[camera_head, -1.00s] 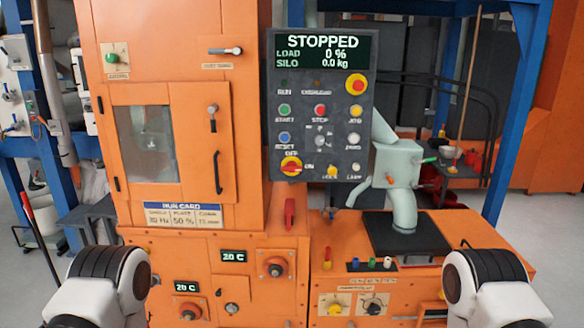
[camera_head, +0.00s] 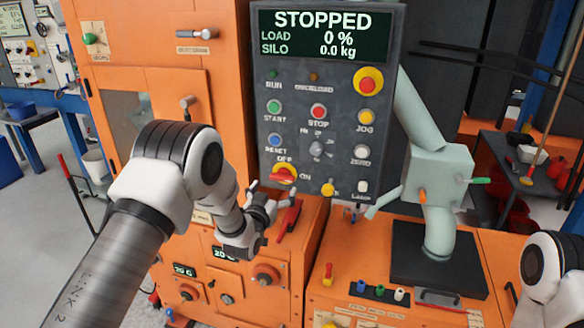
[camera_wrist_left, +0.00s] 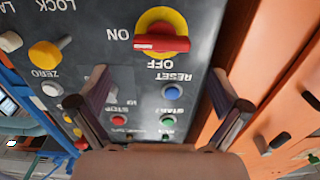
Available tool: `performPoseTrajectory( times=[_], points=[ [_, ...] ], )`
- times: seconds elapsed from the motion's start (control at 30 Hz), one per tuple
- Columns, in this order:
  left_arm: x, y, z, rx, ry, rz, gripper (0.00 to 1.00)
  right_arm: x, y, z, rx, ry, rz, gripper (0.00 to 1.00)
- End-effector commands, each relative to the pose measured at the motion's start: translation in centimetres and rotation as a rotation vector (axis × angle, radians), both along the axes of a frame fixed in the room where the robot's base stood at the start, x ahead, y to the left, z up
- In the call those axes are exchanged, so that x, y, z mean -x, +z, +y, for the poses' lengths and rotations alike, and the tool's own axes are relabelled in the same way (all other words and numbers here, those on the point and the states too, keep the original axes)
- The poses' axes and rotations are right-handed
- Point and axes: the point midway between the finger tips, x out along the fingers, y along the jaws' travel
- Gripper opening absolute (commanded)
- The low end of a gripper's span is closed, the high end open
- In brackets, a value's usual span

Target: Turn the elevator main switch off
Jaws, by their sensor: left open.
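The main switch (camera_head: 284,174) is a red handle on a yellow disc, low on the dark control panel (camera_head: 335,120). Its handle lies level, toward the ON mark. In the left wrist view, upside down, the red handle (camera_wrist_left: 162,43) lies level on its yellow disc, beyond my fingertips and not touched. My left gripper (camera_head: 273,198) is open and empty just below and in front of the switch. In the wrist view the open left gripper (camera_wrist_left: 160,80) has its fingers spread wider than the handle. My right gripper is out of view; only part of that arm shows.
The panel display (camera_head: 325,35) reads STOPPED, load 0 %. Start (camera_head: 274,107), stop (camera_head: 319,111) and reset (camera_head: 275,139) buttons sit above the switch. A red lever (camera_head: 289,217) stands below the panel. A pale green spout (camera_head: 436,190) is to the right.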

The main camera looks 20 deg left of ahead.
Motion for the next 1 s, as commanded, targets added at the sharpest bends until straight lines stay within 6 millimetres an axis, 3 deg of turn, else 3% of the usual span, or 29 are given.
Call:
performPoseTrajectory(
  times=[0.4, 0.7, 0.77, 0.87, 0.9, 1.0],
  points=[
    [-6.6, -0.2, -0.2, 0.0, 0.0, 0.003, 1.0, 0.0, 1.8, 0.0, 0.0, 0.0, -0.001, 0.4],
    [-7.2, -0.3, -0.2, 0.0, 0.0, 0.004, 1.0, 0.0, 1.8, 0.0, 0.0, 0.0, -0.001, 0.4],
    [-7.1, -0.3, -0.2, 0.0, 0.0, 0.004, 0.82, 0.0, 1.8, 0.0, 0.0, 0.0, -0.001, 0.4],
    [-7.1, -0.3, -0.2, 0.0, 0.0, 0.004, 0.47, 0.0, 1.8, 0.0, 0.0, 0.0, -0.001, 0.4],
    [-7.1, -0.3, -0.2, 0.0, 0.0, 0.004, 0.42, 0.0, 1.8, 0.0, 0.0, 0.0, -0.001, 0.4],
    [-7.1, -0.3, -0.3, 0.0, 0.0, 0.004, 0.42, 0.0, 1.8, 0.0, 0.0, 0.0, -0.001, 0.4]
  ],
)
